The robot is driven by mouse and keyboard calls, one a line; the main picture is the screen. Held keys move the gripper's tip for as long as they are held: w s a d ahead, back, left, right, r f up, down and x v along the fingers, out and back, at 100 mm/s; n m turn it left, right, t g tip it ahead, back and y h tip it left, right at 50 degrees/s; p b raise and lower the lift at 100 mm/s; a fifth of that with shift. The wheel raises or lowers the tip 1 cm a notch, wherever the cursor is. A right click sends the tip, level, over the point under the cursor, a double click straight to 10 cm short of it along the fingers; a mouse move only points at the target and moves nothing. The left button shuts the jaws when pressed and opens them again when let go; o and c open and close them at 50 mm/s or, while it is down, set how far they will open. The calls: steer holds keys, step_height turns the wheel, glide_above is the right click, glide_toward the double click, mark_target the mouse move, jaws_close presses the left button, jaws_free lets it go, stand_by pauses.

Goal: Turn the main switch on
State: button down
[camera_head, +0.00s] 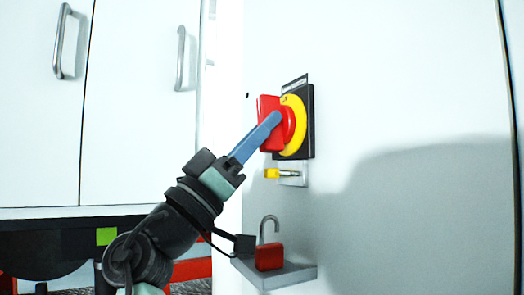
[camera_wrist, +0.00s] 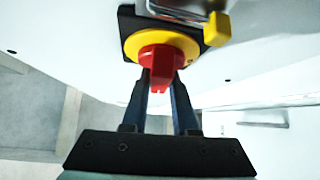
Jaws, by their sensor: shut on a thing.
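The main switch (camera_head: 270,108) is a red rotary handle on a yellow disc with a black backing plate, mounted on a pale cabinet face. In the wrist view the red handle (camera_wrist: 162,66) stands out from the yellow disc. My gripper (camera_head: 273,122) reaches up to it from the lower left. In the wrist view its two dark fingers (camera_wrist: 161,88) lie on either side of the red handle and are shut on it. The fingers hide part of the handle in the head view.
A yellow-tipped pin (camera_head: 274,173) sits on a metal bracket just below the switch. An open red padlock (camera_head: 269,257) stands on a small shelf (camera_head: 292,276) lower down. White cabinet doors (camera_head: 130,110) with metal handles are at the left. The panel right of the switch is clear.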

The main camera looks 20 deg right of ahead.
steer(key=shift+w+m+g+h, duration=0.1)
steer(key=shift+m+g+h, duration=0.5)
steer(key=shift+m+g, duration=1.5)
steer(key=shift+m, duration=0.1)
steer(key=c, duration=0.7)
jaws_free()
steer(key=p+v, duration=0.3)
steer(key=v, duration=1)
steer(key=shift+d, duration=0.15)
